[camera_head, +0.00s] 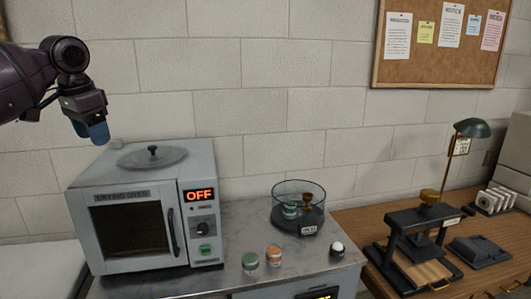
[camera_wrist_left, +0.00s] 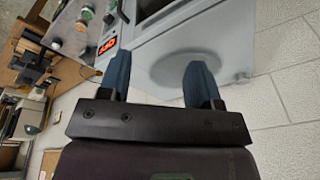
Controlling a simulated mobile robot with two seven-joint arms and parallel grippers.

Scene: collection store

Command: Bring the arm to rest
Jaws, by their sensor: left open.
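My left arm comes in from the upper left in the head view. Its gripper (camera_head: 95,133) hangs in the air above the back left of the drying oven (camera_head: 132,195), pointing down, with blue fingers. In the left wrist view the two fingers of the left gripper (camera_wrist_left: 158,75) stand apart with nothing between them. A round glass lid (camera_head: 153,155) with a dark knob lies on top of the oven; a pale round shape on the oven top shows beyond the fingers in the wrist view (camera_wrist_left: 185,70). My right gripper is in neither view.
The oven display reads OFF, its door shut. On the metal bench (camera_head: 235,222) stand a clear round vessel (camera_head: 298,205), a green jar (camera_head: 250,261), an orange jar (camera_head: 274,256) and a white-topped jar (camera_head: 337,249). A press (camera_head: 418,240) and lamp (camera_head: 470,130) stand right.

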